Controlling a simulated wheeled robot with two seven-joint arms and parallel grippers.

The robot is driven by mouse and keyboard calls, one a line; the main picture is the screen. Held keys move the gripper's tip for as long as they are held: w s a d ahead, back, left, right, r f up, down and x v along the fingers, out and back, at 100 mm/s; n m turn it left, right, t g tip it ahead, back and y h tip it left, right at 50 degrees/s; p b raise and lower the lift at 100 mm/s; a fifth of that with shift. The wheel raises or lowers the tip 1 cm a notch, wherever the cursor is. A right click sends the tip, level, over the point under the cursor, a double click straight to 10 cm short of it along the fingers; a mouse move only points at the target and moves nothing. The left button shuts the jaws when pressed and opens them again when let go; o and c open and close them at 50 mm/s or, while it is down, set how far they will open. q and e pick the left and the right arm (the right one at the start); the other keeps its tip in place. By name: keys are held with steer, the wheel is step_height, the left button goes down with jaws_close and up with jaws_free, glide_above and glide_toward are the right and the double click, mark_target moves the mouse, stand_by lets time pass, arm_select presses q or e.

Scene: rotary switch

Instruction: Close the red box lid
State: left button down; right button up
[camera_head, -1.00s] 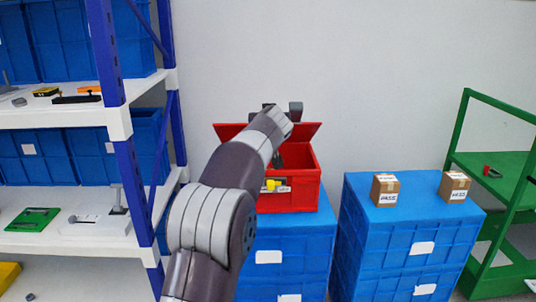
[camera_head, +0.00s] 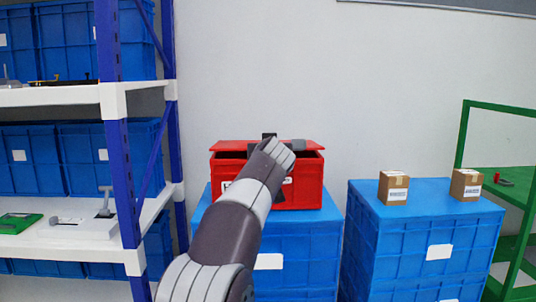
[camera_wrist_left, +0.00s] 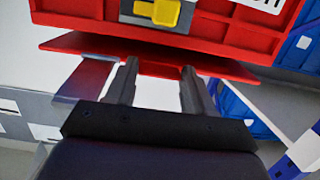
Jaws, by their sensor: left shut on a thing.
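The red box (camera_head: 312,185) stands on a blue crate in the middle of the head view. Its red lid (camera_head: 228,146) lies low over the opening, with a narrow dark gap at the front left. My left arm crosses in front and hides the box's middle. In the left wrist view, the box wall (camera_wrist_left: 85,8) with its yellow latch (camera_wrist_left: 160,10) is at the top, and the lid (camera_wrist_left: 75,43) is a red strip below it. My left gripper (camera_wrist_left: 158,75) is shut on the lid, its fingertips at the lid's edge. My right gripper is out of view.
The blue crates (camera_head: 300,245) carry the box. Another blue crate stack (camera_head: 420,245) on the right holds two cardboard boxes (camera_head: 394,188). A shelf with blue posts (camera_head: 112,150) stands at left, a green rack (camera_head: 510,112) at right.

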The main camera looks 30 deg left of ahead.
arm_select(q)
steer(key=shift+f, duration=0.4)
steer(key=c, duration=0.7)
jaws_free()
steer(key=shift+w, duration=0.1)
steer(key=shift+r, duration=0.1)
steer(key=v, duration=1.2)
steer(key=shift+s+d, duration=0.2)
steer(key=shift+s, duration=0.1)
